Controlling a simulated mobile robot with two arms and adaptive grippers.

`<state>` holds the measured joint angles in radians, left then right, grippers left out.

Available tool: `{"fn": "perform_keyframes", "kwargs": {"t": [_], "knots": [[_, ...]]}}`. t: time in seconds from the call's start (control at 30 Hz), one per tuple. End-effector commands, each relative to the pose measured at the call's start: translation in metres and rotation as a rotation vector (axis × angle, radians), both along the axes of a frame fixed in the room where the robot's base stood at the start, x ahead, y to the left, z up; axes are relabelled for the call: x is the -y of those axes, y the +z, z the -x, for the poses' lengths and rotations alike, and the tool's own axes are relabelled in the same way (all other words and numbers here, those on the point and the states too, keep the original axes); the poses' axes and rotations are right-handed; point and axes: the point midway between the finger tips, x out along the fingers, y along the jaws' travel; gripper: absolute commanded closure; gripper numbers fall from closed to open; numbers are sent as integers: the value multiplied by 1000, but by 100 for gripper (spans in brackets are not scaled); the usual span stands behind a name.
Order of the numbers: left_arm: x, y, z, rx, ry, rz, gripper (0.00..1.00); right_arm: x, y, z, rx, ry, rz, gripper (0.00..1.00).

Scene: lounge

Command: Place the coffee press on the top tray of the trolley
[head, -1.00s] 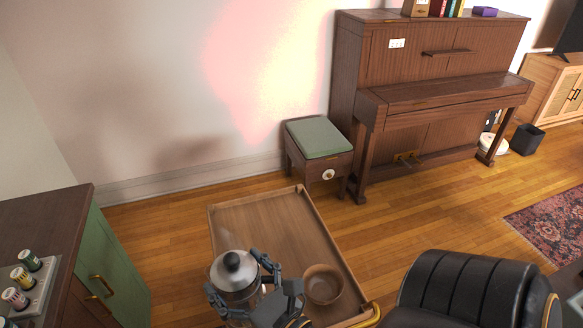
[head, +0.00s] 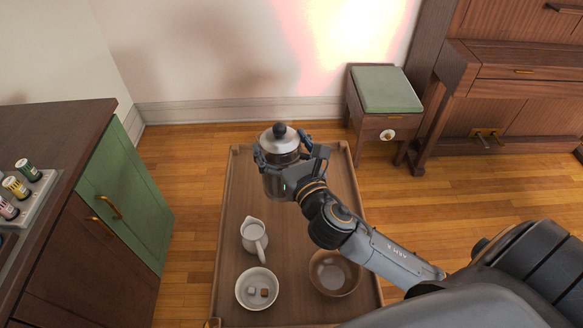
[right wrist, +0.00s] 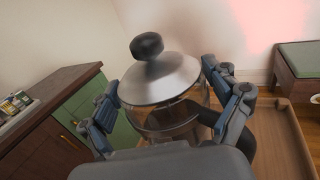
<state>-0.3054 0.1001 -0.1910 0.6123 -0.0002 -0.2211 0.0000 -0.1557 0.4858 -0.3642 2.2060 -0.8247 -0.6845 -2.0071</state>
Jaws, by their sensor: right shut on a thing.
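The coffee press (head: 279,143) has a glass body, a silver lid and a black knob. My right gripper (head: 284,165) is shut around its body and holds it upright over the far part of the trolley's top tray (head: 232,215). I cannot tell whether its base touches the tray. In the right wrist view the coffee press (right wrist: 160,82) sits between the fingers of the right gripper (right wrist: 165,110), with its dark handle at the right. My left gripper is not in view.
On the tray's near half stand a white jug (head: 254,238), a white bowl (head: 257,289) with cubes and a wooden bowl (head: 334,272). A green cabinet (head: 125,190) is at the left. A stool (head: 385,105) stands behind.

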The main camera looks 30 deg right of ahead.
Motion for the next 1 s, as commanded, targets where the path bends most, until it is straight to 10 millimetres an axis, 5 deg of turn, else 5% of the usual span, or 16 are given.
{"fn": "perform_keyframes", "kwargs": {"t": [0.4, 1.0], "knots": [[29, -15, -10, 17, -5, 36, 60, 52, -58, -61, 4, -2, -1, 74], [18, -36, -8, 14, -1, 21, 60, 65, -111, -77, 6, 0, -1, 74]]}}
